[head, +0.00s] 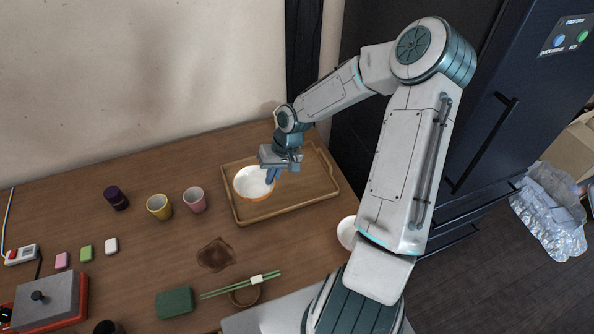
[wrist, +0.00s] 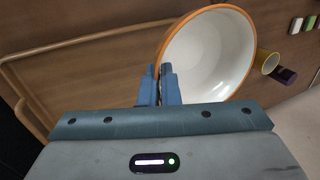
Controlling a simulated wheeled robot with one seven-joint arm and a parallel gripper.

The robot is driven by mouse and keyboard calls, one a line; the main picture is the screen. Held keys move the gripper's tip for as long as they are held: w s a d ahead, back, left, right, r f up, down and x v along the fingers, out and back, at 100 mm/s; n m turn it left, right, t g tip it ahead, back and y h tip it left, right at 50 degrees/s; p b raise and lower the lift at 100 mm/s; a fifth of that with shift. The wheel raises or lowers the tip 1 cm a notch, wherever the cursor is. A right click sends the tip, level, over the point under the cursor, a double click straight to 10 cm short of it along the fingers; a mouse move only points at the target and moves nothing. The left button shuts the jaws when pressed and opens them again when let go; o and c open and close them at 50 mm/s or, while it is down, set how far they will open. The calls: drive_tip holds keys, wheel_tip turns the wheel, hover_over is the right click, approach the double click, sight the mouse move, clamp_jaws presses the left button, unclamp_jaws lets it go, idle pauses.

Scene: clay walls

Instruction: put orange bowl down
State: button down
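The orange bowl (head: 250,184), white inside with an orange rim, is upright over the left part of the wooden tray (head: 289,207). It also shows in the wrist view (wrist: 208,52). My gripper (head: 272,175) is at the bowl's right side in the head view. In the wrist view its blue fingers (wrist: 160,88) are close together with the bowl's rim between them. I cannot tell whether the bowl's base touches the tray.
A pink cup (head: 195,200), a yellow cup (head: 159,207) and a dark cup (head: 117,198) stand left of the tray. The tray's right part is clear. A dark fridge (head: 480,100) stands at right.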

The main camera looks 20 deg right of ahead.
drive_tip(key=d+f+m+t+h+b, duration=0.3)
drive_tip(key=d+m+b, duration=0.5)
drive_tip(key=d+m, duration=1.15)
drive_tip(key=w+a+f+n, duration=0.1)
drive_tip(key=w+a, duration=0.1)
drive_tip(key=w+a+f+n+b, duration=0.1)
drive_tip(key=a+f, duration=0.1)
drive_tip(key=w+a+f+n+t, duration=0.1)
drive_tip(key=w+a+f, duration=0.1)
drive_tip(key=shift+w+a+f+n, duration=0.2)
drive_tip(key=shift+w+a+n, duration=0.05)
drive_tip(key=shift+w+a, duration=0.05)
drive_tip(key=shift+f, duration=2)
drive_tip(key=shift+f+b, duration=0.1)
drive_tip(key=shift+b, duration=0.3)
drive_tip(key=c, duration=2)
unclamp_jaws()
drive_tip(key=shift+f, duration=0.1)
drive_tip(key=o, duration=0.4)
drive_tip(key=shift+c, duration=0.2)
